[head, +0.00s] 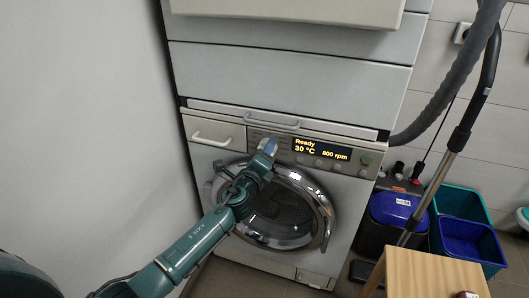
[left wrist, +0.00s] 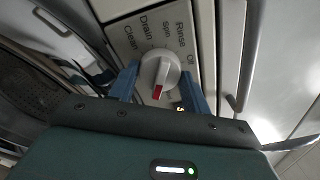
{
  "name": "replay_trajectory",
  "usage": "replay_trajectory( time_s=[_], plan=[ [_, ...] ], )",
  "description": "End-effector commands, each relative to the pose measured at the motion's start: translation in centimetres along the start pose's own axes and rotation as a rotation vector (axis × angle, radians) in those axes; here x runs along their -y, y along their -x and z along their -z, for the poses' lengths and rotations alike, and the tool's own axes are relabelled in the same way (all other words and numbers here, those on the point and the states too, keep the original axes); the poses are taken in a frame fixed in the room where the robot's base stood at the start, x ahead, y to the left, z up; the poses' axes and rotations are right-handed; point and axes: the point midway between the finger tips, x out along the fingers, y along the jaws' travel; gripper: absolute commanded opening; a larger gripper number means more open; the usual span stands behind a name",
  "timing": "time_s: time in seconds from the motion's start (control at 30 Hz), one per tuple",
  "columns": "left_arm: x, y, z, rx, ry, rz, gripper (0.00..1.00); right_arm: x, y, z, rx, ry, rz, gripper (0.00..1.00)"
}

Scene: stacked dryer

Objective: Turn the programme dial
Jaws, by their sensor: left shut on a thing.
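The programme dial is a round white knob with a red mark, clear in the left wrist view (left wrist: 160,72). Printed words such as Drain, Spin, Rinse and Off surround it on the panel. My left gripper (left wrist: 160,92) has its blue fingers on both sides of the dial and is shut on it. In the head view my left gripper (head: 268,147) reaches the front panel just left of the lit display (head: 322,150), and it hides the dial there. The display reads Ready, 30 °C, 800 rpm. My right gripper does not show.
The round door (head: 322,212) of the washing machine is shut below the panel, under my left arm. A wall (head: 90,110) stands close on the left. A wooden table (head: 435,275), blue bins (head: 470,245) and a vacuum tube (head: 455,140) stand on the right.

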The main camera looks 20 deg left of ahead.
Motion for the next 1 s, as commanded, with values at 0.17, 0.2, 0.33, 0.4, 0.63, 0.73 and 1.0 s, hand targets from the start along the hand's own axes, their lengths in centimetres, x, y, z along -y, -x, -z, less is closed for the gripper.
replay_trajectory(
  time_s=[0.17,0.2,0.33,0.4,0.63,0.73,1.0],
  plan=[
    [-0.05,0.02,0.05,-0.001,-0.020,-0.001,0.25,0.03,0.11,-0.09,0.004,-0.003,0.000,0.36],
    [-0.05,0.02,0.05,-0.001,-0.021,-0.001,0.25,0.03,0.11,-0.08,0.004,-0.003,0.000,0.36],
    [-0.06,0.02,0.05,-0.001,-0.022,-0.001,0.25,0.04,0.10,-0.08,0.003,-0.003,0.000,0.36],
    [-0.06,0.02,0.05,-0.001,-0.022,-0.001,0.25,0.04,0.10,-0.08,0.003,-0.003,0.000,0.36],
    [-0.05,0.02,0.04,-0.001,-0.021,0.000,0.57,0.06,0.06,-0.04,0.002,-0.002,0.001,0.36],
    [-0.04,0.02,0.03,-0.001,-0.020,0.000,0.66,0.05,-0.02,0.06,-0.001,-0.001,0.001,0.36],
    [-0.02,0.04,0.01,0.000,-0.019,0.000,0.70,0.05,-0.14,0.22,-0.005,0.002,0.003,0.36]
  ],
)
